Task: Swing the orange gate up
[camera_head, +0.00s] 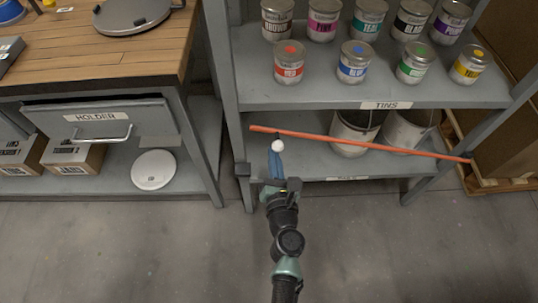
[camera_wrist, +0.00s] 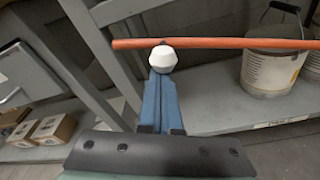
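The orange gate (camera_head: 350,142) is a long thin bar across the front of the lower shelf bay. Its right end meets the rack's right post; its left end is higher in the picture, clear of a dark bracket (camera_head: 243,170) on the left post. A white knob (camera_head: 277,146) sits on a short dark stem near the gate's left end. My gripper (camera_head: 276,155) reaches up from below with its blue fingers close together at the knob. In the wrist view, the fingers (camera_wrist: 160,92) meet the knob (camera_wrist: 163,58) just under the bar (camera_wrist: 220,43); they look shut on it.
Two white buckets (camera_head: 354,133) (camera_head: 407,131) stand behind the gate. Above is the tins shelf (camera_head: 330,95) with several labelled tins. A workbench with a holder drawer (camera_head: 97,122) is at left. A cardboard box (camera_head: 505,110) stands at right. The floor in front is clear.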

